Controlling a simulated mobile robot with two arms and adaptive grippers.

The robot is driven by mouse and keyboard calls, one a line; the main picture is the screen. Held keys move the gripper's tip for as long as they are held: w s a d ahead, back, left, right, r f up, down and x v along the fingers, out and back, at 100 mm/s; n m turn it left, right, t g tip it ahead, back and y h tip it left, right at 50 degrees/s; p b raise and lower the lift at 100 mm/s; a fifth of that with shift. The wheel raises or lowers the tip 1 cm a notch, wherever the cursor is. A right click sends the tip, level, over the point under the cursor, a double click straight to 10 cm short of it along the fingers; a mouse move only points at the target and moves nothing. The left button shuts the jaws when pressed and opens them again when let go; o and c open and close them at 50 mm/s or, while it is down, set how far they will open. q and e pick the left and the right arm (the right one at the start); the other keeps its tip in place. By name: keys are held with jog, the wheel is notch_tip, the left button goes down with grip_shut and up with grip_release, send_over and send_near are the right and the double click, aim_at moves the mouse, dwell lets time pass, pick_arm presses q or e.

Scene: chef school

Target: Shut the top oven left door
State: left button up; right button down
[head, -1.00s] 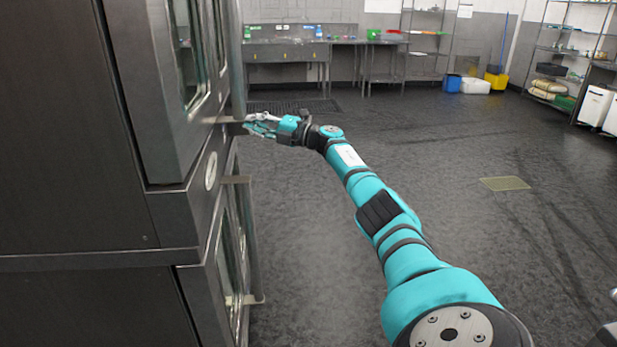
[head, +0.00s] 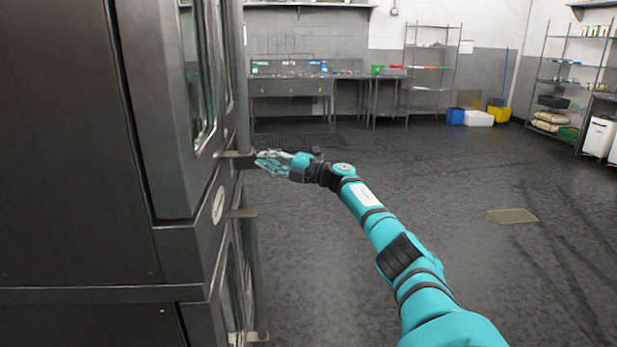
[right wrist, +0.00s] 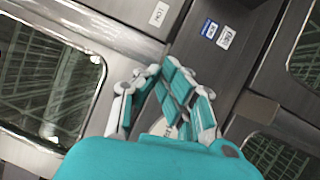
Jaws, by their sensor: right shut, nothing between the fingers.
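The dark metal oven stack (head: 70,150) fills the left of the head view, seen from its side. The near top oven door, with a glass window (head: 196,75), lies along the front and looks closed or nearly so; a small gap cannot be ruled out. A vertical bar handle (head: 242,80) stands out from the top oven front. My right gripper (head: 262,161) is shut and empty beside this handle's lower bracket (head: 237,157); contact cannot be told. In the right wrist view my gripper (right wrist: 160,78) is before the oven front, between a large window (right wrist: 45,80) and another window (right wrist: 308,50).
The lower oven doors (head: 232,290) are below, with their own handle (head: 252,270). Open dark floor (head: 330,260) lies to the right. A sink counter (head: 300,85), shelving (head: 430,75) and bins (head: 478,117) stand far back.

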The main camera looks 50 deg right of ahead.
jog(key=v, duration=0.9)
jog(key=shift+s, duration=0.25)
jog(key=shift+d, duration=0.1)
